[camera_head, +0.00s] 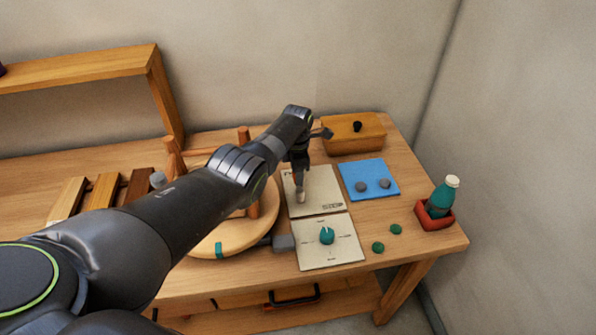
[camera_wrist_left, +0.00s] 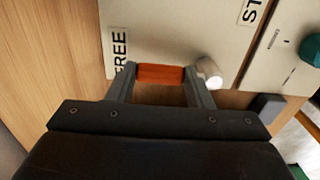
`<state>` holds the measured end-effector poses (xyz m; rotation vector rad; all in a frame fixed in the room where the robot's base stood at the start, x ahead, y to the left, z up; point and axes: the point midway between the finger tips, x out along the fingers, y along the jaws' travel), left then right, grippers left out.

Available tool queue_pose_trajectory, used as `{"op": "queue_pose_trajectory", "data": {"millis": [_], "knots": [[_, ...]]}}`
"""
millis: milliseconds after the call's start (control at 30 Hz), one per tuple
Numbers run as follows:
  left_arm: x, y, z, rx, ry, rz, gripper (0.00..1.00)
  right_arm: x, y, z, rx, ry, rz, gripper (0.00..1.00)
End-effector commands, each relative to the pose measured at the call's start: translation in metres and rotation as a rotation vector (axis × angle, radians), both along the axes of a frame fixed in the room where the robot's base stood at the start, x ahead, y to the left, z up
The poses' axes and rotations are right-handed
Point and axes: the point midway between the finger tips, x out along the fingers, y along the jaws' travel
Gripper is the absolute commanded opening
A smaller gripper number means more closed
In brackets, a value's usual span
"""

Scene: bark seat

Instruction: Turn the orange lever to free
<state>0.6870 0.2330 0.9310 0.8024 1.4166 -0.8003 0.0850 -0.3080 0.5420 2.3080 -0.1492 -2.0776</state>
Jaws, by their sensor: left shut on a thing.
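The orange lever (camera_wrist_left: 160,75) shows in the left wrist view, between the two fingertips of my left gripper (camera_wrist_left: 161,82). My left gripper is shut on it. A silver round post (camera_wrist_left: 209,72) stands just right of the lever. The word FREE (camera_wrist_left: 120,50) is printed on the pale panel (camera_wrist_left: 180,30) by the left finger, and part of STOP (camera_wrist_left: 248,12) shows at upper right. In the head view my left gripper (camera_head: 300,178) reaches down onto the panel (camera_head: 325,185); the lever is hidden there. My right gripper is not in view.
A second panel with a teal knob (camera_head: 326,235) lies in front. A blue plate (camera_head: 368,180), a wooden box (camera_head: 352,132) and a bottle (camera_head: 442,198) in a red holder (camera_head: 434,216) are to the right. A round wooden seat (camera_head: 225,240) lies left, partly behind my arm.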

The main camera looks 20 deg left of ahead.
Motion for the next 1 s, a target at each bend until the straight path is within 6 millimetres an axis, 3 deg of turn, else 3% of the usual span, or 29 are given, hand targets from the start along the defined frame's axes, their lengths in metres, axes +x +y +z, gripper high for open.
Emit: {"op": "queue_pose_trajectory", "data": {"millis": [167, 200, 233, 633, 1000], "knots": [[-0.002, 0.002, -0.002, 0.002, 0.005, 0.007, 0.05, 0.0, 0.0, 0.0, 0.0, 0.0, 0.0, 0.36], [-0.002, 0.002, -0.002, 0.002, 0.005, 0.007, 0.52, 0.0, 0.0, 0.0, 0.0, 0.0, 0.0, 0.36], [-0.002, 0.002, -0.002, 0.002, 0.005, 0.007, 0.55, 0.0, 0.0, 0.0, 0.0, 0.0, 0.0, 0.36], [0.0, 0.001, 0.007, 0.001, 0.001, 0.002, 0.55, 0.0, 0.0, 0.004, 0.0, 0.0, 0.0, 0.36], [0.0, 0.001, 0.062, 0.001, -0.001, 0.003, 0.55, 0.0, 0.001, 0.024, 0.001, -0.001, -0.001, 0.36]]}}
